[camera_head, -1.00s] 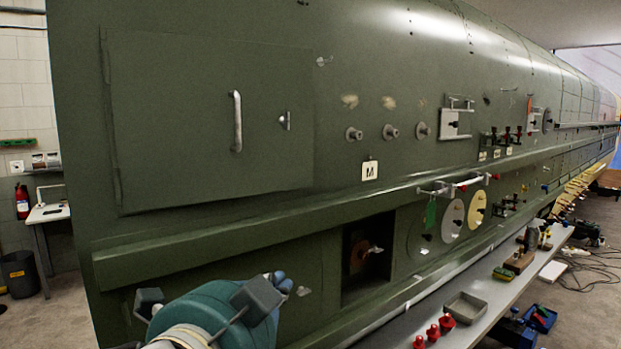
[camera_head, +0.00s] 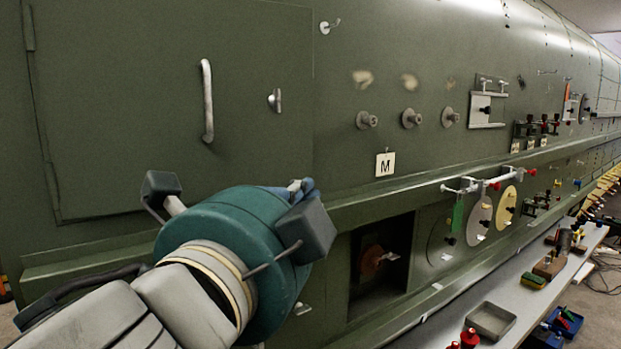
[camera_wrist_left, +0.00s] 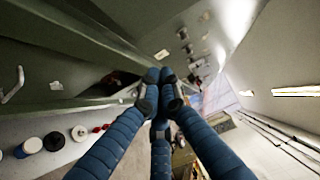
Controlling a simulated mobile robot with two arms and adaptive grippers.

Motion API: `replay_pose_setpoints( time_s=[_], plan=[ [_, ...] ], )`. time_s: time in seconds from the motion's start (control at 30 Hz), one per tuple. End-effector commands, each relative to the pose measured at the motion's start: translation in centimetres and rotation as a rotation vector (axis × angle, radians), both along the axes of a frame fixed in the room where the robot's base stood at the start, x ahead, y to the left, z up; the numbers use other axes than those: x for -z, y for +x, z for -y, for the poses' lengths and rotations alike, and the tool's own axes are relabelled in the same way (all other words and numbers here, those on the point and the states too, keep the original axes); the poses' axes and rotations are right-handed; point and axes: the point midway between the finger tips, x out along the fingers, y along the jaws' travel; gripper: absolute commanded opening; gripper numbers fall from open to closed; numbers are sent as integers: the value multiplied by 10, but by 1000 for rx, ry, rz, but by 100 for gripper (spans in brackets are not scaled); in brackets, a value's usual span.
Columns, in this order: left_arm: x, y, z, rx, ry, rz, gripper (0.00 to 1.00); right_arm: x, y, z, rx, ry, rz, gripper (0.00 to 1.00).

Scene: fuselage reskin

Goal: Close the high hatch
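The high hatch (camera_head: 130,120) is a large green door in the fuselage side, at the upper left of the head view. It looks about flush with the skin; I cannot tell whether a small gap is left. It carries a vertical grey bar handle (camera_head: 207,100) and a small metal latch (camera_head: 275,100). My left gripper (camera_head: 302,186) is in front of the skin, below and right of the latch, apart from both. In the left wrist view its blue fingers (camera_wrist_left: 159,86) meet at the tips with nothing between them. My right gripper is not in view.
A ledge (camera_head: 340,213) runs along the fuselage below the hatch, with a dark square opening (camera_head: 381,262) under it. Round knobs (camera_head: 410,118) and an M label (camera_head: 385,164) are to the right. A bench with a grey tray (camera_head: 491,320) and red pieces (camera_head: 469,338) stands lower right.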

Motion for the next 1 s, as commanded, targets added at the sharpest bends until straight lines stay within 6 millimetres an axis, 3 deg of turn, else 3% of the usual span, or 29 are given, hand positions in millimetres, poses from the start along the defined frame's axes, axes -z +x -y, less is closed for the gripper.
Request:
replay_pose_setpoints(
  time_s=[0.03,0.17,0.23,0.5,0.6,0.8,1.0],
  plan=[
    [8,4,3,5,-5,-7,0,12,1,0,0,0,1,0],
    [13,18,4,0,-7,-20,0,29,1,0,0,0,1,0],
    [1,35,5,-9,2,-20,0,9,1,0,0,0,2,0],
    [1,90,20,-8,3,-17,0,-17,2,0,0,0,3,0],
    [1,105,12,-11,2,-16,0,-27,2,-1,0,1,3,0],
    [2,122,3,-6,1,-13,0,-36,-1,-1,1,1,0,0],
    [4,125,1,-5,1,-10,0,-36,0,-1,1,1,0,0]
  ],
)
